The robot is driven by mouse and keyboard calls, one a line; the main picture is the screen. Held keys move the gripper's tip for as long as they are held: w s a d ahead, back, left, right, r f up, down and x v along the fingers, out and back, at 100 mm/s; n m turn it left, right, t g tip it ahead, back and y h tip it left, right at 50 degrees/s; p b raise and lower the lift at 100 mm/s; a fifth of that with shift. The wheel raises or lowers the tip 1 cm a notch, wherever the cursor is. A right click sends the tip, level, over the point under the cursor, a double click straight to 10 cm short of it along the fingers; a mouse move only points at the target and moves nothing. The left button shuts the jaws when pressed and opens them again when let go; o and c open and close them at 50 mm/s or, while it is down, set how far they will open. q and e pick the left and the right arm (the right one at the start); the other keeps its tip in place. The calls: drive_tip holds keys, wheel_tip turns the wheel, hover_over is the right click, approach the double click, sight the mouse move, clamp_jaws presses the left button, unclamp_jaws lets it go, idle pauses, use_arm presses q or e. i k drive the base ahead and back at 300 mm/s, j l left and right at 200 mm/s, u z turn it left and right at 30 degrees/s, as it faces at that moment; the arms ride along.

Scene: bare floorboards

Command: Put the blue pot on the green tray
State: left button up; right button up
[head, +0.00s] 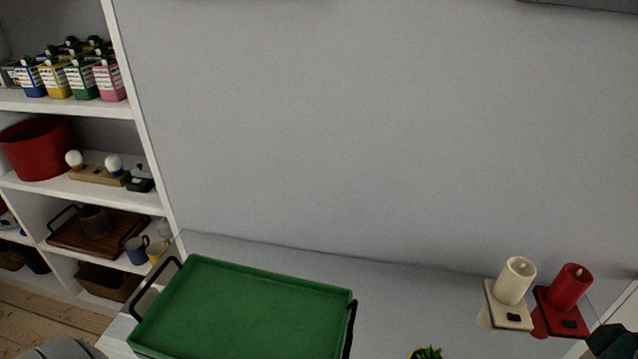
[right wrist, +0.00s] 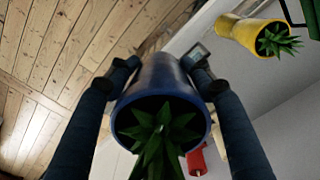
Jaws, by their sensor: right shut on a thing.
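The blue pot (right wrist: 160,78) holds a spiky green plant and is gripped between the two fingers of my right gripper (right wrist: 160,62) in the right wrist view. Floorboards show behind it, so it seems held up in the air. The pot does not show in the head view. The green tray (head: 250,308) lies at the bottom of the head view, empty where it shows, with black handles at its left and right ends; its near edge is cut off. My left gripper is not in view.
A yellow pot with a plant (right wrist: 245,32) stands right of the tray; its plant tip shows at the head view's bottom (head: 427,353). A cream candle (head: 516,281) and a red candle (head: 569,287) stand on holders further right. A filled shelf unit (head: 150,130) stands left.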

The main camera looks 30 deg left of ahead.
sight(246, 322)
drive_tip(key=i+l+u, duration=0.2)
drive_tip(key=u, duration=0.15)
drive_tip(key=i+l+u, duration=0.15)
drive_tip(key=l+u, duration=0.25)
drive_tip(key=u, duration=2.25)
